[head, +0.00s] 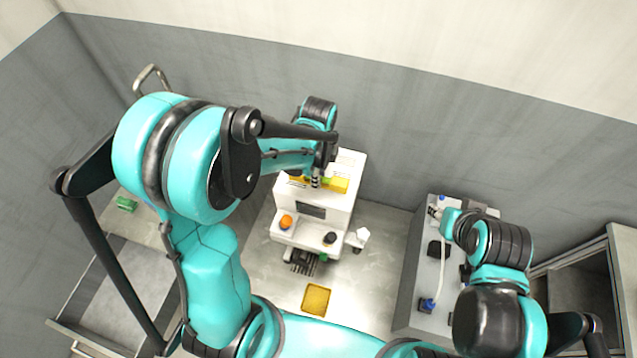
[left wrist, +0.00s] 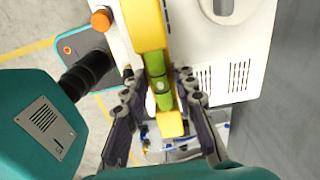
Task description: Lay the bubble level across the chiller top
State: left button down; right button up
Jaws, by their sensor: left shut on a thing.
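The bubble level (head: 338,185) is a yellow bar at the top of the white chiller (head: 310,228). In the left wrist view the level (left wrist: 146,25) has a green vial in its middle and lies lengthwise between my fingers. My left gripper (head: 317,180) is shut on the level around the vial; it shows with both fingers in the left wrist view (left wrist: 160,96). The white chiller casing (left wrist: 215,62) lies below it. I cannot tell whether the level touches the chiller top. My right gripper (head: 437,211) is by the grey cabinet; its fingers are too small to read.
The chiller front has an orange knob (head: 286,221) and a black knob (head: 329,238). A yellow tray (head: 316,299) lies in front. The grey cabinet (head: 409,290) stands to the right, with a blue-ended hose on it. A green item (head: 126,203) sits at left.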

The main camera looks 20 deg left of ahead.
pick_arm(q)
notch_tip(320, 180, down, 4)
jog(key=shift+r+b, duration=0.2)
jog(key=shift+b, duration=0.25)
jog(key=shift+f, duration=0.15)
jog(key=c, duration=1.2)
grip_release()
